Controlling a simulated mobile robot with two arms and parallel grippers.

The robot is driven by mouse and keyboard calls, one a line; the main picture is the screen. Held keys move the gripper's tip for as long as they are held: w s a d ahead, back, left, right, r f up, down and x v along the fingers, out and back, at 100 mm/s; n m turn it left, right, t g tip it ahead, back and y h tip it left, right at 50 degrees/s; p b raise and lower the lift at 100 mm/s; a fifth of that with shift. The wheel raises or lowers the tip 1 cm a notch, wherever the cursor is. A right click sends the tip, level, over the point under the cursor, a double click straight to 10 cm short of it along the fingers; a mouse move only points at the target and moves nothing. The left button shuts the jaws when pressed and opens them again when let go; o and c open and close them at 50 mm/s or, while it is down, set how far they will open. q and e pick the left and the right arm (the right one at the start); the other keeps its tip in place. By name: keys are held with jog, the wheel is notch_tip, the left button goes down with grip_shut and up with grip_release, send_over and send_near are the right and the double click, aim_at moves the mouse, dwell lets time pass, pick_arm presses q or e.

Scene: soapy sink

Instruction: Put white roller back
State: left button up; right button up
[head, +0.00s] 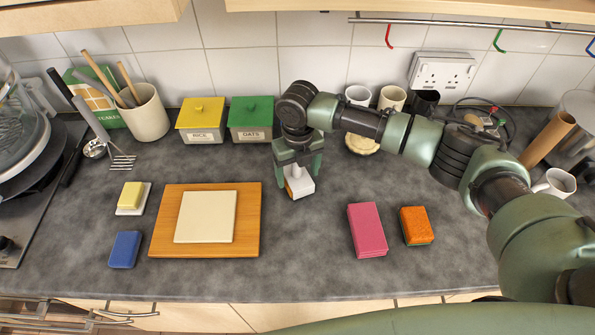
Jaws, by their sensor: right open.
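My right gripper (300,183) reaches in from the right and points down at the counter, right of the wooden board. Its fingers are open on either side of a small white object (301,187) with a brownish patch on its left end. This may be the white roller, but its upper part is hidden by the gripper and its shape is unclear. It appears to rest on the counter; I cannot tell whether the fingers touch it. My left gripper is not in view.
A wooden board (252,243) with a cream slab (205,217) lies to the left. A pink block (367,230) and an orange sponge (416,226) lie to the right. Yellow (201,121) and green (251,120) tins stand behind. The front middle counter is clear.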

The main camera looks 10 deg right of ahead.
jog(key=shift+w+r, duration=0.1)
jog(key=shift+r, duration=0.35)
notch_tip(320, 180, up, 12)
jog(key=b, duration=0.3)
jog(key=shift+f, duration=0.15)
jog(key=shift+r, duration=0.4)
jog(key=shift+f, duration=0.1)
